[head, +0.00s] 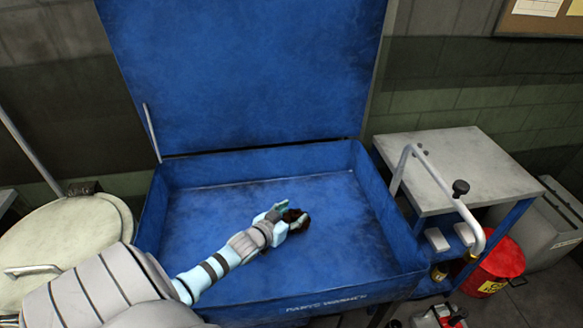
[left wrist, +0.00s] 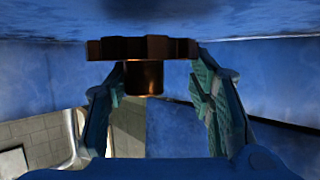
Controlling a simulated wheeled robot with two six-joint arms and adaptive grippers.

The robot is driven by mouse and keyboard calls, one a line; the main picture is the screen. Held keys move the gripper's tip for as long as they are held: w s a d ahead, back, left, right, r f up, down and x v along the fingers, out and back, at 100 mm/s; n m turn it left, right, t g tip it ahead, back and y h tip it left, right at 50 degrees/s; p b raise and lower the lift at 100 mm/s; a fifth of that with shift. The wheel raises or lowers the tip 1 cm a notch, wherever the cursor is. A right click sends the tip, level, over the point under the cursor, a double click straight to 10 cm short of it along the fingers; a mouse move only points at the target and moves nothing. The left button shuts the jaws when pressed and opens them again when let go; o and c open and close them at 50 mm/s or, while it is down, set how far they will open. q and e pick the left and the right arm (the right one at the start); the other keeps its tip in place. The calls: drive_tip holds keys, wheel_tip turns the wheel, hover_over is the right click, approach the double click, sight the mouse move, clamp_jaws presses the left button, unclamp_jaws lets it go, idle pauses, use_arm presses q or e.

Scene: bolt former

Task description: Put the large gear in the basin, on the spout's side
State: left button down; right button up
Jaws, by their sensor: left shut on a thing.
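The large gear (left wrist: 143,48) is dark copper-brown with a toothed rim and a round hub, seen edge-on in the left wrist view. It also shows as a small dark piece (head: 293,215) in the head view, mostly hidden by my fingers. My left gripper (head: 287,217) is shut on the gear, inside the blue basin (head: 215,205), around the middle and slightly right. The gear is close to the basin floor; I cannot tell if it touches. The grey bent spout (head: 440,180) stands at the basin's right side. My right gripper is not in view.
The basin's tall blue lid (head: 245,75) stands open behind, with a thin rod (head: 152,132) at left. A grey-topped side table (head: 460,165) and red can (head: 495,268) stand at right. A round lidded drum (head: 60,245) is at left. The basin floor around the gripper is clear.

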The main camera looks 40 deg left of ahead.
sight(286, 216)
use_arm(q)
drive_tip(key=shift+w+r, duration=0.1)
drive_tip(key=shift+r, duration=0.05)
drive_tip(key=shift+f+b, duration=0.45)
drive_tip(key=shift+f, duration=0.1)
drive_tip(key=c, duration=0.7)
unclamp_jaws()
drive_tip(key=shift+d+f, duration=0.1)
drive_tip(key=shift+f, duration=0.05)
drive_tip(key=shift+c, duration=0.2)
drive_tip(key=s+r+p, duration=0.2)
drive_tip(key=r+p, duration=0.1)
drive_tip(key=p, duration=0.1)
drive_tip(key=shift+s+d, duration=0.1)
drive_tip(key=shift+s, duration=0.25)
drive_tip(key=b+v, duration=0.2)
drive_tip(key=v, duration=0.7)
drive_tip(key=shift+f, duration=0.2)
